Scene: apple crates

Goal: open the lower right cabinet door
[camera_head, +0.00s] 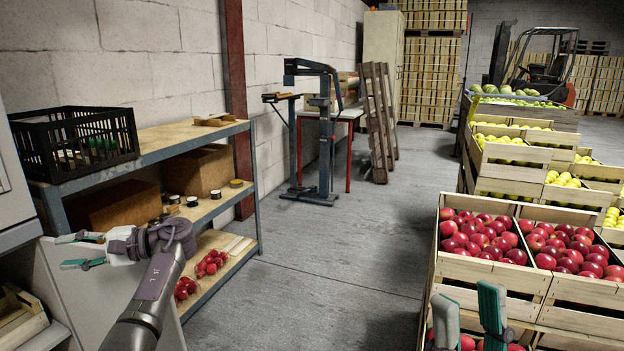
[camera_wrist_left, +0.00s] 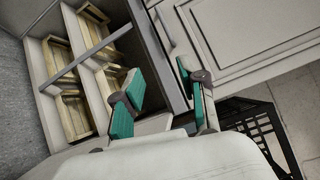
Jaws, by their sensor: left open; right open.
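The lower right cabinet door (camera_head: 80,300) is a pale grey panel at the lower left of the head view. It stands swung out from the cabinet (camera_head: 15,205), and the compartment beside it is exposed. Wooden crates (camera_head: 20,318) show inside; they also show in the left wrist view (camera_wrist_left: 75,115). My left gripper (camera_head: 80,251) is open, near the top of the door, its fingers pointing left toward the cabinet. In the left wrist view its teal fingertips (camera_wrist_left: 153,82) are apart; contact with the door cannot be told. My right gripper (camera_head: 468,305) is open in front of the apple crates.
A shelf rack (camera_head: 180,140) with a black plastic crate (camera_head: 75,145) stands close behind my left gripper. Crates of red apples (camera_head: 505,278) fill the lower right. The concrete floor (camera_head: 330,270) between is clear. A closed cabinet front (camera_wrist_left: 245,30) shows in the left wrist view.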

